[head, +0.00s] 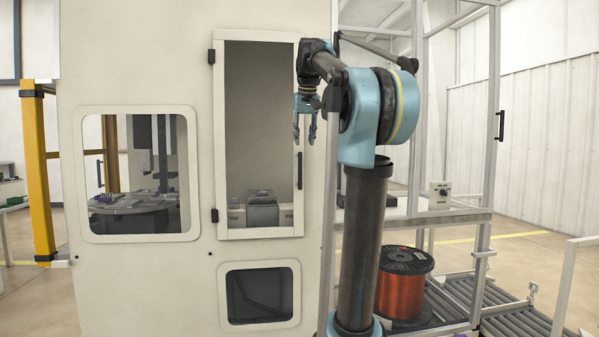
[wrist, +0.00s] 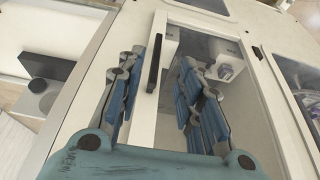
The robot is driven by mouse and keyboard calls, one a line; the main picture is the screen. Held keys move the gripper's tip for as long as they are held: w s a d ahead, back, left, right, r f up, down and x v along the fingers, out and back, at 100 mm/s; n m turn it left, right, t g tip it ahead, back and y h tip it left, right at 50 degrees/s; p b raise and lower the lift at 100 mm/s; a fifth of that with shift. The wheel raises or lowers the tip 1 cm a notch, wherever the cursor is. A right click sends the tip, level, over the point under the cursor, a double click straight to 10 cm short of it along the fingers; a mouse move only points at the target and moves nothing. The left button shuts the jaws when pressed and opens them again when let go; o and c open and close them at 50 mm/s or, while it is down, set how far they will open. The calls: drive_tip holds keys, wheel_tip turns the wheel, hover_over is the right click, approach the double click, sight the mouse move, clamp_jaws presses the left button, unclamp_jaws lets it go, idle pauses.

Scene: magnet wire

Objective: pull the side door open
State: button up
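The side door (head: 222,130) is a tall, narrow cream door with a window, set in the front of the machine, with black hinges on its left edge. It looks shut. Its black upright handle (head: 299,170) is on the right edge. My gripper (head: 304,139) points down in front of the door's right edge, just above the handle in the picture. In the wrist view my gripper (wrist: 160,62) has its blue fingers spread apart. The handle (wrist: 153,63) shows in the gap between them, nearer the left finger. Nothing is held, and I see no contact with the handle.
A metal frame (head: 492,150) with its own black handle stands at the right. A copper wire spool (head: 402,288) sits by a roller conveyor (head: 500,325). A yellow post (head: 40,170) stands at the left. Grey boxes (head: 262,210) are behind the door window.

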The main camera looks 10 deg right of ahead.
sight(300, 162)
wheel_tip(300, 162, up, 3)
drive_tip(key=w, duration=0.3)
drive_tip(key=x, duration=1.6)
drive_tip(key=shift+w+f, duration=0.3)
drive_tip(key=shift+w, duration=0.05)
clamp_jaws()
